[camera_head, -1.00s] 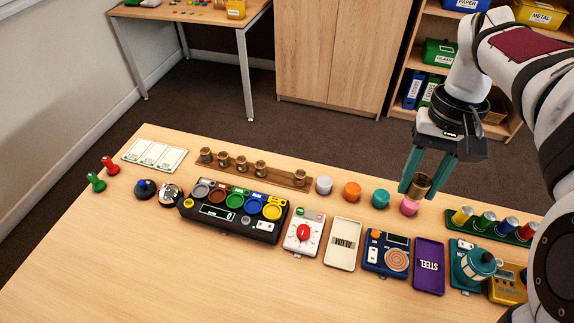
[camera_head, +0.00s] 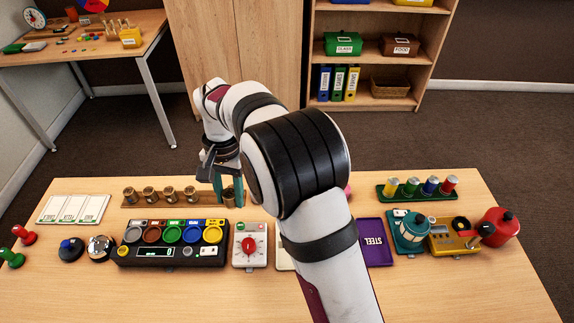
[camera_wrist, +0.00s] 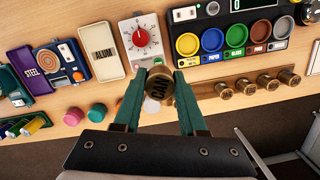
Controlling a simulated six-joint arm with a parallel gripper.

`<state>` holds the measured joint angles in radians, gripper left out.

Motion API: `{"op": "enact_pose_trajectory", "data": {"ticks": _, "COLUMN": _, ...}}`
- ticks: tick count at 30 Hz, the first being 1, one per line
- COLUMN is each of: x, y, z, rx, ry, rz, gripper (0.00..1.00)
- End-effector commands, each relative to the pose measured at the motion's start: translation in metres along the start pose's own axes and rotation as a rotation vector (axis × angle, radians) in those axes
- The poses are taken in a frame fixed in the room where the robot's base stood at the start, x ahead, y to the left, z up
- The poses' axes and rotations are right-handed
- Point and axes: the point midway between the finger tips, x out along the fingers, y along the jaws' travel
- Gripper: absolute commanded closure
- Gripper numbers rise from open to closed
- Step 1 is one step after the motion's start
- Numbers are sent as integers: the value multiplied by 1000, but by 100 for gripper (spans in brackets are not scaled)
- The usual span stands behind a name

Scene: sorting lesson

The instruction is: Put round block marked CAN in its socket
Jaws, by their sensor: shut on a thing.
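My gripper (camera_head: 229,186) is shut on a brass round block (camera_head: 229,196). In the wrist view the block's top (camera_wrist: 159,83) shows the letters CAN between the two green fingers (camera_wrist: 160,94). The wooden rack (camera_head: 122,200) holds several similar brass blocks (camera_head: 169,193) in a row. In the wrist view the rack's bare end (camera_wrist: 205,91) lies just right of my gripper. The held block is close to that end; I cannot tell its height above the table. No empty socket shows clearly.
A dark sorting panel (camera_head: 170,258) with coloured dishes and a white dial box (camera_head: 249,245) stand in front of the rack. White, orange, teal and pink round pieces (camera_wrist: 97,112) sit beside my gripper. My arm hides the middle of the table.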

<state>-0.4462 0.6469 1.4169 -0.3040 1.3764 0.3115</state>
Motion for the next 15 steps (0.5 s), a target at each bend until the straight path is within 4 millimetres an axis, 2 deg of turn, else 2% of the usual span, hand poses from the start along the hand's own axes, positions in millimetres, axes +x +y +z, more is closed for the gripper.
{"op": "enact_pose_trajectory", "data": {"ticks": 1, "x": 15, "y": -18, "z": 8, "rx": 20, "ry": -5, "rz": 0, "gripper": 100}}
{"op": "enact_pose_trajectory", "data": {"ticks": 3, "x": 31, "y": -36, "z": 16, "rx": 56, "ry": -6, "rz": -6, "gripper": 100}}
{"op": "enact_pose_trajectory", "data": {"ticks": 6, "x": 45, "y": -52, "z": 24, "rx": 90, "ry": -7, "rz": -9, "gripper": 100}}
{"op": "enact_pose_trajectory", "data": {"ticks": 11, "x": 59, "y": -58, "z": 27, "rx": 107, "ry": -9, "rz": -11, "gripper": 100}}
{"op": "enact_pose_trajectory", "data": {"ticks": 15, "x": 78, "y": -57, "z": 24, "rx": 107, "ry": -9, "rz": -11, "gripper": 100}}
